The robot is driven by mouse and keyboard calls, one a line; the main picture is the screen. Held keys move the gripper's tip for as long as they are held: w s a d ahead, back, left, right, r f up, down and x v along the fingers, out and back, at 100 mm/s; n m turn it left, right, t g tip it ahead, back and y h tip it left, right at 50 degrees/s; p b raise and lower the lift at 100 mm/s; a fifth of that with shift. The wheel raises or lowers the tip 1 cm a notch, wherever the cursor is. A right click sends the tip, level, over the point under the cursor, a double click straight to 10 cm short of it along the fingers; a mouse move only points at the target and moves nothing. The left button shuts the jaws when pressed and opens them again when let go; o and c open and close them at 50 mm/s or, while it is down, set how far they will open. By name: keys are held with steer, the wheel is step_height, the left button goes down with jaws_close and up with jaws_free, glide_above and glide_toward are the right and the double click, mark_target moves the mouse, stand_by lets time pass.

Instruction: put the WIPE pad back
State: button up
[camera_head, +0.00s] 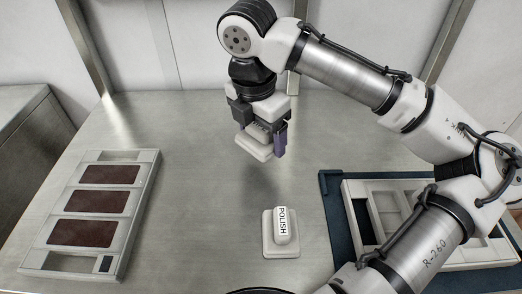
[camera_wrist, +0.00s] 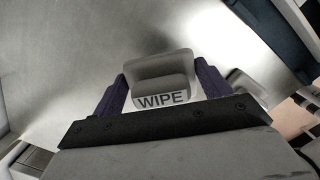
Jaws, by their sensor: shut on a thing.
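The WIPE pad is a pale block with a rounded grip, and its label reads WIPE in the wrist view (camera_wrist: 162,99). My gripper (camera_wrist: 162,88) has its two purple fingers shut on the grip, one on each side. In the head view my gripper (camera_head: 265,135) holds the WIPE pad (camera_head: 253,149) above the back middle of the steel table, apart from its surface. The POLISH pad (camera_head: 281,233), pale with a rounded labelled grip, lies on the table nearer the front.
A pale panel with several dark red-brown rectangles (camera_head: 108,175) lies at the left. A dark blue tray (camera_head: 333,205) holding a pale compartmented insert (camera_head: 352,214) is at the right, partly hidden by my arm. The table (camera_head: 200,200) is clear between the panel and the POLISH pad.

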mark_target(257, 126)
steer(key=shift+f, duration=2.6)
steer(key=shift+f, duration=0.2)
steer(key=o, duration=1.1)
steer(key=shift+c, duration=0.2)
steer(key=r, duration=0.8)
steer(key=s+a+r, duration=0.1)
steer(key=r, duration=0.3)
steer(key=shift+r, duration=0.15)
